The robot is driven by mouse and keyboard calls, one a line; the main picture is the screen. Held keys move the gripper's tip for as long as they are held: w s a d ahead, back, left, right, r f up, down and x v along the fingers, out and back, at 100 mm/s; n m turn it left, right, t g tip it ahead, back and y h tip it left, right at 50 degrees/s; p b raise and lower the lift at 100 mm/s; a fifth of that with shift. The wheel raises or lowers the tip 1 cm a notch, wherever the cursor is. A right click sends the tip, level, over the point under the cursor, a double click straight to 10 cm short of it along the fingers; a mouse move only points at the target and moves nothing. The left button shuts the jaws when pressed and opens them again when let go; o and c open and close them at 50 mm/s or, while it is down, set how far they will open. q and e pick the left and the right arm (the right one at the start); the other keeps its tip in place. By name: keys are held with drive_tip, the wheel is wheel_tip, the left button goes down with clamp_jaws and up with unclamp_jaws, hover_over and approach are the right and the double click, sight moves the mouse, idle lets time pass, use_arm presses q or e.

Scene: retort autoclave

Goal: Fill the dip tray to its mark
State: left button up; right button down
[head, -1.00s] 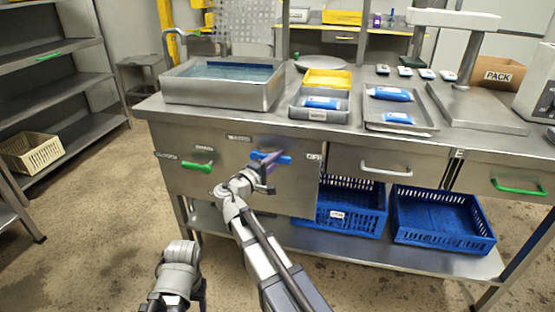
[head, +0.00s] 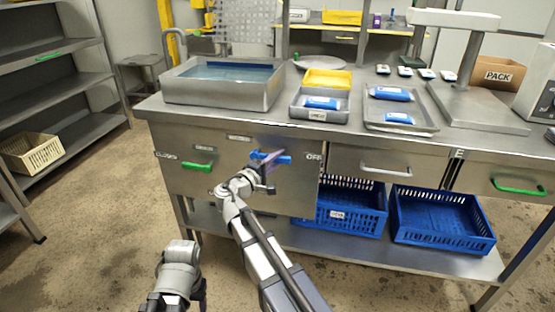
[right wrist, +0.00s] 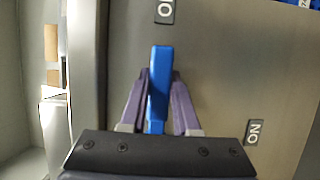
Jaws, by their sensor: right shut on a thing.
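The steel dip tray (head: 225,93) stands at the left end of the bench top in the head view. Clear bluish water (head: 215,73) lies in it, below the rim; I cannot make out a fill mark. A blue lever handle (head: 284,159) sits on the cabinet front below the tray. My right gripper (head: 270,161) is shut on this blue handle. In the right wrist view, the purple fingers (right wrist: 158,103) are on both sides of the blue handle (right wrist: 160,75), which points up in the picture. My left arm shows at the bottom, but its gripper is not clearly visible.
A green handle (head: 197,166) is left of the blue one, with small labels around both. Grey trays with blue packs and a yellow bin (head: 327,78) stand to the right.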

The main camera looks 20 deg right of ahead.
wheel_tip(320, 180, down, 2)
drive_tip(key=m+y, duration=0.1)
drive_tip(key=m, duration=0.1)
drive_tip(key=shift+a+m, duration=0.1)
drive_tip(key=shift+m, duration=0.2)
drive_tip(key=c, duration=0.6)
unclamp_jaws()
drive_tip(key=shift+c, duration=0.2)
drive_tip(key=p+v, duration=0.1)
drive_tip(key=v, duration=0.6)
drive_tip(key=shift+a, duration=0.4)
drive_tip(key=shift+s+r, duration=0.1)
